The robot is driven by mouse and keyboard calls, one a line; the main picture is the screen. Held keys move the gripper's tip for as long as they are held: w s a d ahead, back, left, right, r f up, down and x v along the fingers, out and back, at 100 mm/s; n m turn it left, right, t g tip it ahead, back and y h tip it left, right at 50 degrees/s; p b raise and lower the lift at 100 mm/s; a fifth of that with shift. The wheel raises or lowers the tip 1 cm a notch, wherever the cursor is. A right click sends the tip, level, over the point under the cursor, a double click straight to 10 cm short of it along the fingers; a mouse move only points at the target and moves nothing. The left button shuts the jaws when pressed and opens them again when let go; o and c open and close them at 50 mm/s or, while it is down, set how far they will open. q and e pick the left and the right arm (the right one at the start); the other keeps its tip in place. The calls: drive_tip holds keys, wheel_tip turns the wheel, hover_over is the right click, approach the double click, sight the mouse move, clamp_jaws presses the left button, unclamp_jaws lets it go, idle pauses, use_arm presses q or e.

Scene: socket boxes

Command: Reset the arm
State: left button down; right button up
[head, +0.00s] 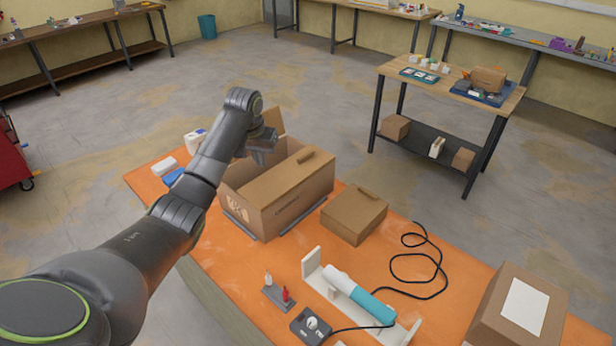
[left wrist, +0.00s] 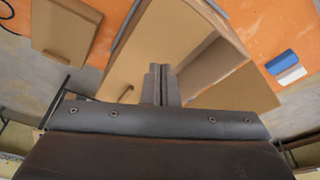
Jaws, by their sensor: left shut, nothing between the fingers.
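My left arm reaches in from the left in the head view. Its gripper (head: 262,150) is above the far side of a large open cardboard box (head: 290,206) on the orange table (head: 240,290). In the left wrist view the two fingers (left wrist: 161,85) are together in front of the box (left wrist: 180,40), with nothing between them. One of the box's flaps stands up behind the gripper and another covers part of its opening. My right gripper is not in view.
A smaller closed carton (head: 353,214) sits right of the big box. A blue and white tool (head: 358,295) with a black cable (head: 437,262) lies in a white stand. Open floor (head: 330,100) lies behind the table.

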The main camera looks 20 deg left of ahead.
use_arm(q)
wheel_tip(320, 180, up, 3)
drive_tip(key=shift+f, duration=0.15)
idle(0.3)
